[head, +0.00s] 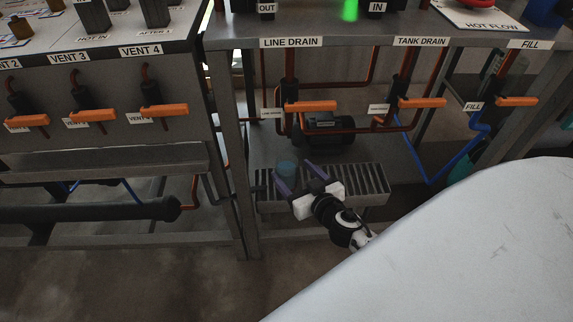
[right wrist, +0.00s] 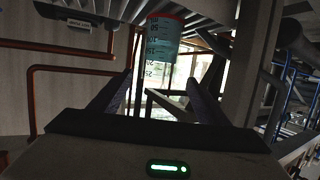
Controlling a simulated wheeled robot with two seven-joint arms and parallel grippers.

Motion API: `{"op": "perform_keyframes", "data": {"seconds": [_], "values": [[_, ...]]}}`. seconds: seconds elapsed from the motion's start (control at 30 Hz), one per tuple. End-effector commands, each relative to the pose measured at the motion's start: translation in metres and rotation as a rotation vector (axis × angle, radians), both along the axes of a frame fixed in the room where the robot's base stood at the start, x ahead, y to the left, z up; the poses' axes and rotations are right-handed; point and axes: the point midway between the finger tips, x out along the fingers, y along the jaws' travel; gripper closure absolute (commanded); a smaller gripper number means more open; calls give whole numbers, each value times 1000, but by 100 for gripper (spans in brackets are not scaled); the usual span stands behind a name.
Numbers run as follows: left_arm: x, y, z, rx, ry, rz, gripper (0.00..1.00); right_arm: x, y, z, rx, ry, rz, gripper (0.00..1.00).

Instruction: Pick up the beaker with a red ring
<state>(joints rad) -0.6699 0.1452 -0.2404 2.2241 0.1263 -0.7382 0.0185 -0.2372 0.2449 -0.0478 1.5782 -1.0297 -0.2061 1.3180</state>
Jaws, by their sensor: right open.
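The beaker (head: 286,169) is a small bluish clear vessel at the left end of a slatted grate (head: 373,187) on the lower shelf. In the right wrist view the beaker (right wrist: 163,42) shows dark graduation marks and a red ring at its upper end in the picture. My right gripper (head: 294,175) is open, its two purple fingers pointing toward the beaker. In the right wrist view the beaker appears beyond the gap between the fingertips (right wrist: 162,70), with nothing held. I cannot tell whether a finger touches it. My left gripper is not in view.
Orange valve handles (head: 310,106) and red pipes hang above the grate. A dark motor-like unit (head: 328,128) stands behind it. A grey frame post (head: 240,180) stands left of the grate. A blue hose (head: 455,153) runs at right.

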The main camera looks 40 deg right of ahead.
Motion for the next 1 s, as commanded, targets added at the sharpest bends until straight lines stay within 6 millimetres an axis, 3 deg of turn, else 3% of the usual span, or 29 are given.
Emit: {"op": "perform_keyframes", "data": {"seconds": [0.4,0.7,0.77,1.0], "values": [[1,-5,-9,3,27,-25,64,47,-10,-15,-2,0,0,30],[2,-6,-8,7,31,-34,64,53,-11,-16,0,2,-1,30],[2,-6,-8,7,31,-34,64,53,-11,-16,0,2,-1,37],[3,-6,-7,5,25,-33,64,52,-11,-16,0,2,-1,78]]}}
